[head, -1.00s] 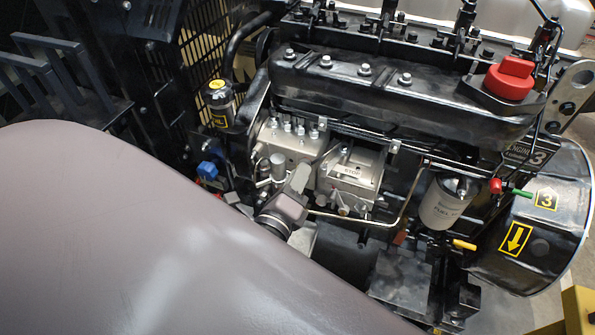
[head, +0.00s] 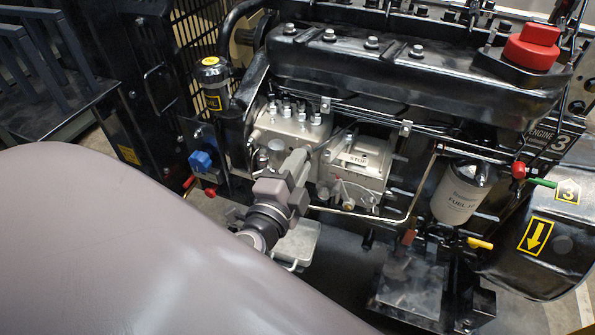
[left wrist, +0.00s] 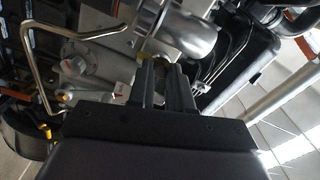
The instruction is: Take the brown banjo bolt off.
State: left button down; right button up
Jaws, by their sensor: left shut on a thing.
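My left gripper (head: 303,158) reaches in from the lower left to the silver fuel injection pump (head: 290,125) on the engine's side. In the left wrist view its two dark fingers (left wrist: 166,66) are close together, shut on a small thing. A yellowish-brown bit, which seems to be the brown banjo bolt (left wrist: 148,57), shows at the fingertips; most of it is hidden. In the head view the gripper hides it. Whether the bolt still sits in its seat I cannot tell. My right gripper is not in view.
A white fuel filter (head: 460,195) hangs further right. A blue knob (head: 200,160) is on the left. The black engine cover (head: 390,80) lies above. My large arm link covers the lower left.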

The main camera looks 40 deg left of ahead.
pick_arm(q)
jog(key=shift+r, duration=0.1)
jog(key=c, duration=1.1)
grip_release()
jog(key=shift+c, duration=0.2)
jog(key=shift+o, duration=0.9)
jog(key=shift+c, duration=0.5)
jog(key=m+p, duration=0.7)
jog(key=m, duration=0.2)
